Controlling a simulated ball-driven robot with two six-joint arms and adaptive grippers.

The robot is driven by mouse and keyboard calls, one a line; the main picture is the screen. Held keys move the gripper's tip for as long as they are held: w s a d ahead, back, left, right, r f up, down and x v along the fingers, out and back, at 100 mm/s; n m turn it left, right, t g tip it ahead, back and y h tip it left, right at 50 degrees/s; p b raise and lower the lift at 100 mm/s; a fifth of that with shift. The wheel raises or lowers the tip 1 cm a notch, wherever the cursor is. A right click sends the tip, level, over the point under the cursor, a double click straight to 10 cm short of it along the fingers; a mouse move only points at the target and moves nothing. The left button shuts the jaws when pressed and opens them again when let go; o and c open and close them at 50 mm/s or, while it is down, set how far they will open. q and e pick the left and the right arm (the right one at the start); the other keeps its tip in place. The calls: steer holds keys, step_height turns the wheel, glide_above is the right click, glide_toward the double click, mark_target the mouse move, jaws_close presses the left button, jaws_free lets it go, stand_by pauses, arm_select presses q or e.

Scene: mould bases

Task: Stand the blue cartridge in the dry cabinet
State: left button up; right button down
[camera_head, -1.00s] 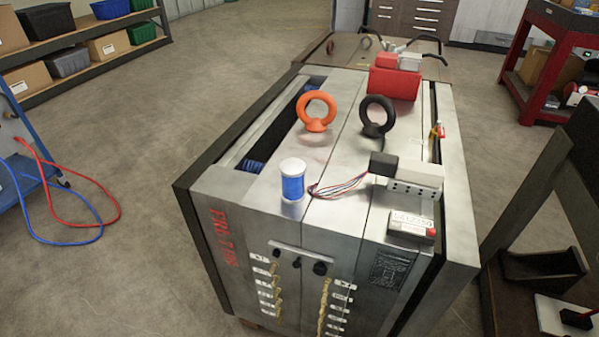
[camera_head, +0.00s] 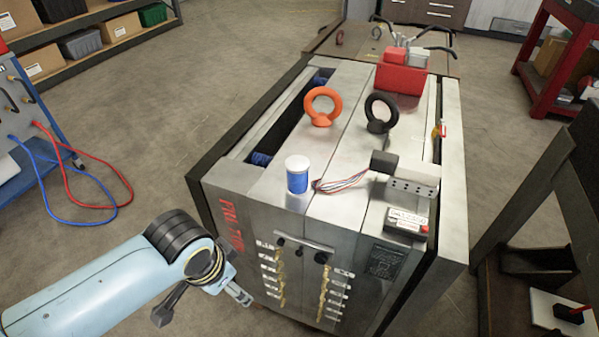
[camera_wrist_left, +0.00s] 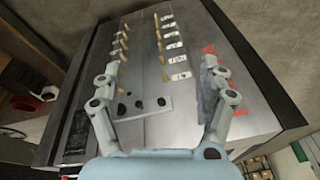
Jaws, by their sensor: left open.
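The blue cartridge (camera_head: 298,181), a short cylinder with a white cap, stands upright on top of the large steel mould base (camera_head: 262,192), near its front edge. My left gripper (camera_head: 243,296) is at the lower left in the head view, in front of the mould base and lower than the cartridge. In the left wrist view my left gripper (camera_wrist_left: 163,80) is open and empty, its fingers apart before the mould's face with hose fittings. The cartridge is not seen in that view. I cannot make out a dry cabinet. My right gripper is not in view.
On the mould base are an orange eyebolt (camera_head: 322,107), a black eyebolt (camera_head: 381,112), a connector block with wires (camera_head: 412,175), a small labelled box (camera_head: 407,222) and a red block (camera_head: 401,79). A dark rack (camera_head: 530,200) stands right. Hoses (camera_head: 95,170) lie left.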

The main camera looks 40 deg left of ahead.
arm_select(q)
steer(key=w+r, duration=0.3)
steer(key=r, duration=0.4)
step_height(320, 180, up, 9)
steer(key=m+g+p, duration=0.2)
steer(key=m, duration=0.5)
glide_above(298, 179)
steer(key=w+a, duration=0.1)
steer(key=a, duration=0.1)
steer(key=shift+w+d+r+h, duration=0.15)
steer(key=shift+r+h, duration=0.05)
steer(key=shift+h, duration=0.2)
steer(key=shift+w+m+g, duration=0.25)
steer(key=shift+m+g, duration=0.05)
step_height(298, 179, down, 10)
steer(key=shift+w+f+b, duration=0.15)
steer(key=shift+f+b, duration=0.1)
steer(key=shift+b, duration=0.4)
steer(key=c, duration=1.5)
steer(key=shift+r, duration=0.15)
